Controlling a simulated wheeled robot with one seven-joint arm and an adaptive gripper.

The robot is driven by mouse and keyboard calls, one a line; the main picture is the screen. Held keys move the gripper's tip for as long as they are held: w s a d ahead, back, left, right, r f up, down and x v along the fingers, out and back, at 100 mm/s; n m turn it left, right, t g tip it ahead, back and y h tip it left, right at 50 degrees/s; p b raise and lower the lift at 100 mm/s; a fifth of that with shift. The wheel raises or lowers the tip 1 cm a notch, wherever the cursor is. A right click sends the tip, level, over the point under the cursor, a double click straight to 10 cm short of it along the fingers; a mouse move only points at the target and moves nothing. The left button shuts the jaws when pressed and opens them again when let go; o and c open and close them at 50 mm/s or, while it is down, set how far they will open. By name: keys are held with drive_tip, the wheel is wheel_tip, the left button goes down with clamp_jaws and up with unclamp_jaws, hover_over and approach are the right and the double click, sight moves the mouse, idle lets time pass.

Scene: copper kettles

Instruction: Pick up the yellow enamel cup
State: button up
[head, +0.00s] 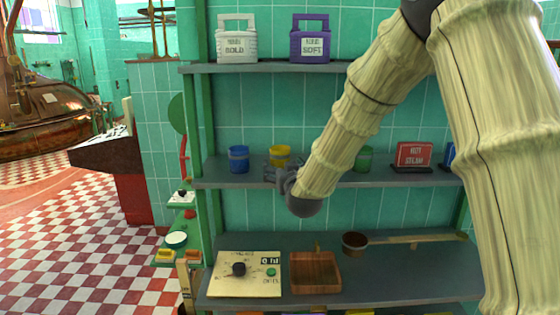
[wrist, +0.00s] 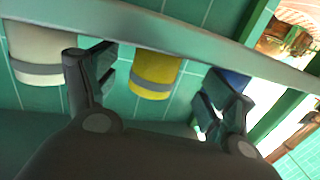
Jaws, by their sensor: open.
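The yellow enamel cup (head: 280,153) stands on the middle shelf, its lower part hidden behind my gripper (head: 280,172) in the head view. In the wrist view, which looks upside down, the yellow cup (wrist: 155,75) with a grey band shows between the two fingers of my gripper (wrist: 158,82). The fingers are wide apart and empty. The cup appears beyond the fingertips; I cannot tell the exact gap.
A blue cup (head: 238,159) stands left of the yellow one; it is partly behind a finger in the wrist view (wrist: 232,80). A cream cup (wrist: 35,58) stands on the other side. A green cup (head: 364,159) and red sign (head: 413,154) are farther right. The shelf edge (wrist: 190,32) runs close by.

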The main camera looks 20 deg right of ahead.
sight(282, 164)
drive_tip(key=shift+w+p, duration=0.45)
drive_tip(key=shift+w, duration=0.05)
drive_tip(key=shift+w+d+f+p, duration=0.15)
drive_tip(key=shift+w+p, duration=0.2)
drive_tip(key=shift+w, duration=0.35)
drive_tip(key=shift+w+d+p, duration=0.1)
drive_tip(key=shift+w+p, duration=0.3)
drive_tip(key=shift+w, duration=0.25)
drive_tip(key=shift+w+d+f+p, duration=0.15)
drive_tip(key=shift+w+p, duration=0.2)
drive_tip(key=shift+w, duration=0.35)
drive_tip(key=shift+c, duration=0.2)
drive_tip(key=c, duration=1.1)
drive_tip(key=shift+r, duration=0.2)
